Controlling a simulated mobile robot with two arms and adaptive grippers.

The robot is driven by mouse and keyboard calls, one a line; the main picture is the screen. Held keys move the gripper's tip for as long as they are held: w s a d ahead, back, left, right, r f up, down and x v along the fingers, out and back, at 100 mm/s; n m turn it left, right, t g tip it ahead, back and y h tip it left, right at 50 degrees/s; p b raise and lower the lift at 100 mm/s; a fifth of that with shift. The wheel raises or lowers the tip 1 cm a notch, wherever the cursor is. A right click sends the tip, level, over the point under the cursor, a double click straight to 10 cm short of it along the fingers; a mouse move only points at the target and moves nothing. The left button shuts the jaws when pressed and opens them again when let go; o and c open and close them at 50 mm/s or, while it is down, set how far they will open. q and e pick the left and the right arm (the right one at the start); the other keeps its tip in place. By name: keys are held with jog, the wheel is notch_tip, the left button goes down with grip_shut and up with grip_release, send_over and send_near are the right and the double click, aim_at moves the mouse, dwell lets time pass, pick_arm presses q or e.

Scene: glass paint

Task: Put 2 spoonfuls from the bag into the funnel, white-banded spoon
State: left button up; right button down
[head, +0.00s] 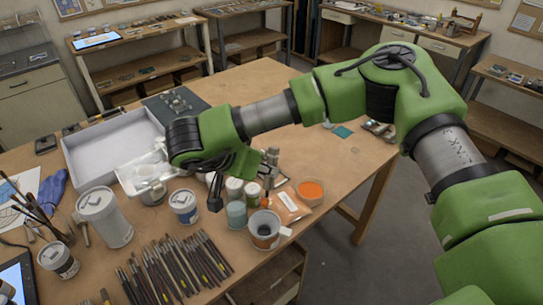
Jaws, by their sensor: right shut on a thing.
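My right gripper (216,198) reaches in from the right and points down over the middle of the table, above the jars. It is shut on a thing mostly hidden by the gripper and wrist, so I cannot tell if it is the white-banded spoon. An orange-and-pale bag (290,207) lies beside a round dish of orange material (311,191), right of the gripper. A grey cup-like vessel (265,231) with a handle and a dark orange inside stands in front of the bag. I cannot make out a separate funnel. My left gripper is out of view.
Small jars (236,213) crowd the space under the gripper. Several brushes (178,268) lie at the front. A tall white tub (104,219), a lidded jar (184,206) and a white tray (100,148) stand left. The table's right side (345,165) is mostly clear.

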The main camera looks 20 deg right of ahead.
aim_at(263, 194)
jog(key=shift+s, duration=0.15)
jog(key=shift+a+f+b, duration=0.2)
jog(key=shift+f+b, duration=0.15)
jog(key=shift+f, duration=0.5)
notch_tip(263, 194, down, 5)
jog(key=b, duration=0.2)
jog(key=shift+s+a+b, duration=0.1)
jog(key=shift+b, duration=0.25)
jog(key=shift+s+a+f+b, duration=0.25)
jog(key=shift+a+f+b, duration=0.05)
jog(key=shift+f+b, duration=0.1)
jog(key=shift+d+r, duration=0.1)
